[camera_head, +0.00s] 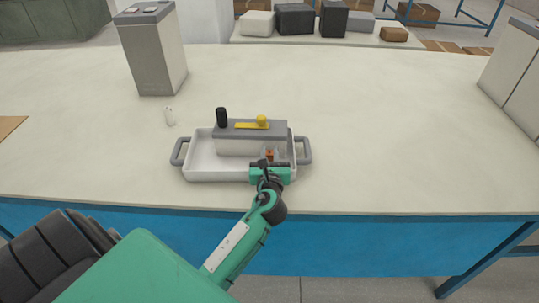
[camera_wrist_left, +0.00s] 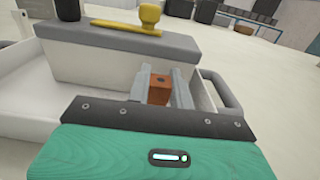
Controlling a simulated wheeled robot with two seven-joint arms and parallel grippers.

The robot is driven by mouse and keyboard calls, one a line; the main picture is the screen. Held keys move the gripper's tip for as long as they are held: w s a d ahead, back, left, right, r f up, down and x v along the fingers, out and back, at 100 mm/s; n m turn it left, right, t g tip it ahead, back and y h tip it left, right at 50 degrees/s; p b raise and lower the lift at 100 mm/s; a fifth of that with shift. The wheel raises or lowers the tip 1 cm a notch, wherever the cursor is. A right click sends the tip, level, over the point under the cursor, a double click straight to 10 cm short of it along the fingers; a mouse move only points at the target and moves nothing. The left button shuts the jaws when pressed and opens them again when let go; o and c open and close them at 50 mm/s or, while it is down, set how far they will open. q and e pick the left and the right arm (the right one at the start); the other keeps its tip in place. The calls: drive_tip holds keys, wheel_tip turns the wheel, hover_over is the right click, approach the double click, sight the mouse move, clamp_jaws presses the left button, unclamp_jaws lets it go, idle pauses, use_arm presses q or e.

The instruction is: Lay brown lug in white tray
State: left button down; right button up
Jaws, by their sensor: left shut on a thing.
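The white tray (camera_head: 203,160) with grey handles stands near the front edge of the table. A grey-topped battery block (camera_head: 236,146) sits in it, carrying a black cylinder (camera_head: 221,117) and a yellow piece with a knob (camera_head: 254,124). My left gripper (camera_head: 270,156) is over the tray's front right part, in front of the block. It is shut on the brown lug (camera_wrist_left: 159,89), a small block with a dark hole on top. The lug shows between the two grey fingers in the left wrist view. Whether its underside touches the tray is hidden. My right gripper is not in view.
Grey cases (camera_head: 515,80) stand at the right edge. The table (camera_head: 400,130) right of the tray is clear.

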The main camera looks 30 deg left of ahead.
use_arm(q)
drive_tip(key=c, duration=1.3)
unclamp_jaws()
drive_tip(key=shift+o, duration=0.2)
